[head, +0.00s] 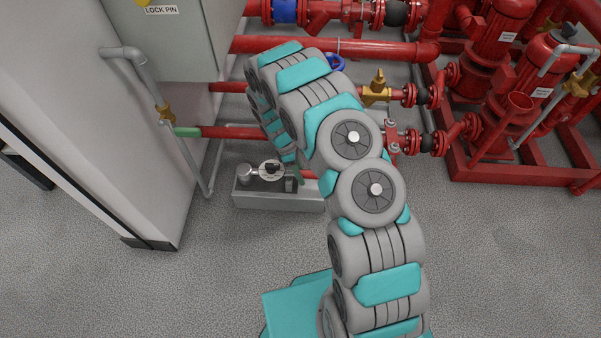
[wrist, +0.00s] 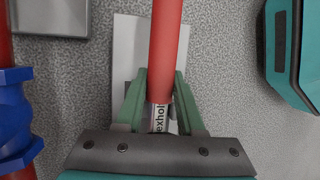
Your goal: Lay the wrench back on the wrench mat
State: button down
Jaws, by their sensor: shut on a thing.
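In the wrist view, my gripper (wrist: 161,78) has its green fingers closed on the wrench (wrist: 166,40), seen as a red bar with a pale lettered part between the fingers. The wrench's far end runs out of the top of that view. A pale flat rectangle (wrist: 128,42), which looks like the wrench mat, lies on the floor behind the wrench and partly hidden by it. I cannot tell the gap between them. In the head view my arm hides most of the gripper, and I cannot make out the mat there.
A grey box with a round dial (head: 272,170) sits on the floor left of my arm. A tall cabinet (head: 150,120) stands farther left. Red pipework (head: 330,47) and pumps (head: 500,30) fill the back and right. A blue fitting (wrist: 14,115) is left in the wrist view. The front-right floor is clear.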

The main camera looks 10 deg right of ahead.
jog(key=shift+f, duration=0.3)
jog(key=shift+c, duration=2.2)
grip_release()
jog(key=v, duration=0.7)
jog(key=shift+r, duration=0.4)
jog(key=shift+a, duration=0.1)
